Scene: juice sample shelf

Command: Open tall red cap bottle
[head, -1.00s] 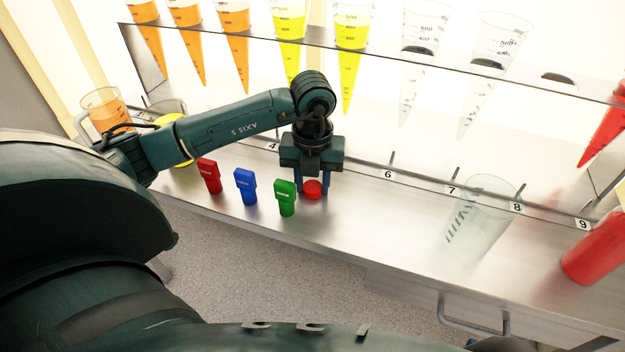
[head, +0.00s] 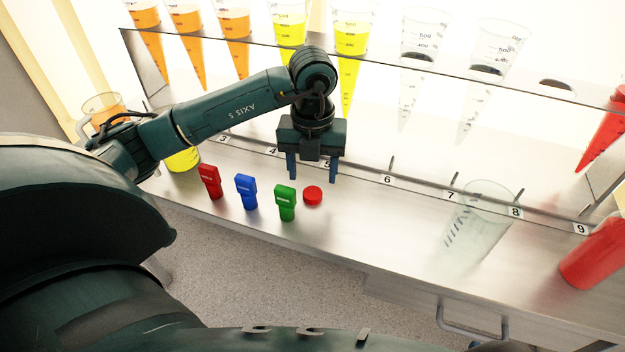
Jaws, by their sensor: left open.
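A round red cap (head: 313,196) lies on the steel counter, just right of the green block-shaped piece. My left gripper (head: 312,178) is open and empty, above and behind the cap, with its two blue fingers apart and pointing down. It does not touch the cap. A red bottle-like container (head: 597,252) stands at the right edge, partly cut off by the picture. I cannot tell whether it has a cap. My right gripper is not in view.
Red (head: 210,182), blue (head: 246,191) and green (head: 285,203) pieces stand in a row along the counter (head: 385,230). A clear beaker (head: 478,222) stands near labels 7 and 8. A glass shelf (head: 450,78) holds several cones. Counter between cap and beaker is clear.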

